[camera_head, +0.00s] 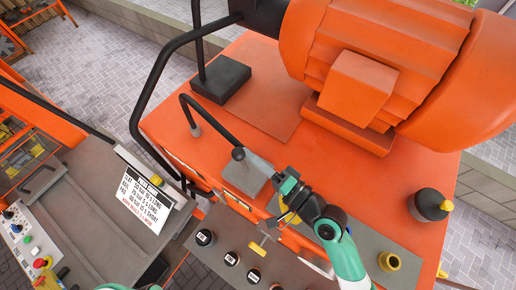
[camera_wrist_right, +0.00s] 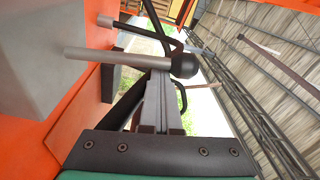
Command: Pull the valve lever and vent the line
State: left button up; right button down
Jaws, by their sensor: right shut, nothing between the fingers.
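The valve lever shows in the right wrist view as a pale grey rod (camera_wrist_right: 115,57) with a black ball knob (camera_wrist_right: 184,65). The knob also shows in the head view (camera_head: 238,153), above a grey box (camera_head: 246,181) on the orange machine. My right gripper (camera_head: 251,161) is shut and empty, its fingertips right at the lever beside the knob. In the wrist view its fingers (camera_wrist_right: 160,78) end against or just behind the rod; I cannot tell whether they touch. My left gripper is out of view.
A bent black pipe (camera_head: 212,122) with a grey end rises behind the lever. Several round black knobs (camera_head: 231,257) and a yellow handle (camera_head: 258,248) sit on the front panel. A white sign (camera_head: 149,196) stands left. A brass fitting (camera_head: 389,261) lies right of my arm.

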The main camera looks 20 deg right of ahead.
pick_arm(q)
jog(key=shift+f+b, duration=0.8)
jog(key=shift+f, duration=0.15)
pick_arm(e)
jog(key=shift+s+a+f+n+y, duration=0.15)
jog(key=shift+s+a+n, duration=0.3)
jog(key=shift+a+n, duration=0.4)
jog(key=shift+s+a+f+n+y, duration=0.15)
jog(key=shift+s+a+n, duration=0.4)
jog(key=shift+n, duration=0.4)
jog(key=shift+w+a, duration=0.1)
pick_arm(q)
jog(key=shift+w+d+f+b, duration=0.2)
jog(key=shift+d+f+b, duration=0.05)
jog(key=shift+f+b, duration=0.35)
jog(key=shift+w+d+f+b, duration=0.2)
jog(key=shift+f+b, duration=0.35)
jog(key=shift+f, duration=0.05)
pick_arm(e)
jog(key=s+d+r, duration=0.1)
jog(key=s+d, duration=0.5)
jog(key=shift+s+d, duration=0.3)
jog(key=shift+d, duration=0.1)
jog(key=shift+r, duration=0.1)
